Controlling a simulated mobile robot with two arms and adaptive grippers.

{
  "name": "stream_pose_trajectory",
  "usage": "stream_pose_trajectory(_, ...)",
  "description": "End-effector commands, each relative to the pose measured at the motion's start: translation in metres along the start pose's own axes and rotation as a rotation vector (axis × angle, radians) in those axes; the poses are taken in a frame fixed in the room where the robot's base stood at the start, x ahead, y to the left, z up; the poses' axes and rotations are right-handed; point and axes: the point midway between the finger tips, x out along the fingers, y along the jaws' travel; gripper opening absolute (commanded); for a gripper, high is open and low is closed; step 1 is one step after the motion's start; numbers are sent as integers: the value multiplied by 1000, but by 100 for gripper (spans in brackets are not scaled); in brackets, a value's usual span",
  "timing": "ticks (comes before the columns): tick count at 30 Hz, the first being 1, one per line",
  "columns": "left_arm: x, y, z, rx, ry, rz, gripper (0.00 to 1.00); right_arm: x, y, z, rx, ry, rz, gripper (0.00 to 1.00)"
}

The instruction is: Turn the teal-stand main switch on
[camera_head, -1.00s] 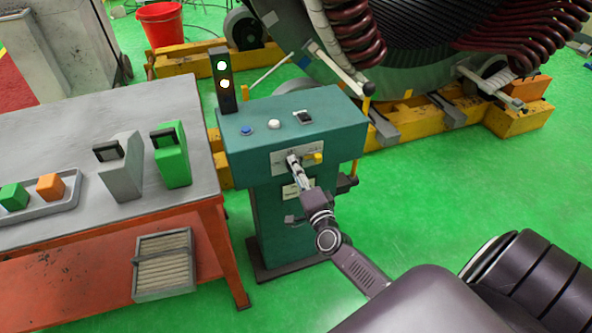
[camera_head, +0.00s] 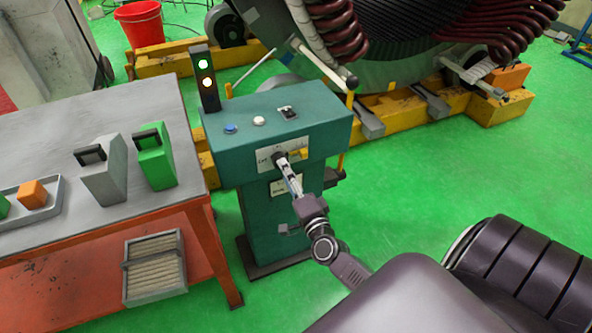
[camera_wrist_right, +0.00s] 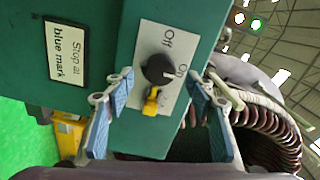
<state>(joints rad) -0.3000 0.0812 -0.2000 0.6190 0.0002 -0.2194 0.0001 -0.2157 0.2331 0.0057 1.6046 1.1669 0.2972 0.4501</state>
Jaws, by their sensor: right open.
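The teal stand (camera_head: 320,137) stands right of the work table, with a pale switch plate on its front. The black rotary main switch (camera_head: 279,158) sits on that plate; it also shows in the right wrist view (camera_wrist_right: 158,70) with "Off" and "On" labels. Its white mark points toward "On". A yellow piece (camera_wrist_right: 151,100) sits beside the knob. My right gripper (camera_head: 288,172) is just in front of the plate. In the wrist view its blue-padded fingers (camera_wrist_right: 160,92) are apart, one on each side of the knob, with nothing gripped. My left gripper is not in view.
A two-lamp signal tower (camera_head: 205,77), both lamps lit, stands behind the stand's left corner. The stand's top carries a blue button (camera_head: 230,128), a white button and a black switch. The table (camera_head: 60,140) is close on the left. Green floor (camera_head: 430,170) is open to the right.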

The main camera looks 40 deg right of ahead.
Motion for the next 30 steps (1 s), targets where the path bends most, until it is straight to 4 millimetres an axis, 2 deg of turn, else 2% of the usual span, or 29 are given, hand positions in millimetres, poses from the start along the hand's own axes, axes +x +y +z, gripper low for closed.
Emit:
stream_pose_trajectory(1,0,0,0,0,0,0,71,-14,1,0,0,-1,3,51)
stream_pose_trajectory(6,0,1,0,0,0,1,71,-48,1,0,-1,-1,3,51)
stream_pose_trajectory(12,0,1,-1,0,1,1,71,-75,1,0,-1,0,2,51)
stream_pose_trajectory(17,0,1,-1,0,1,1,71,-81,0,0,0,0,1,51)
stream_pose_trajectory(30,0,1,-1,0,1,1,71,-81,0,0,0,0,0,51)
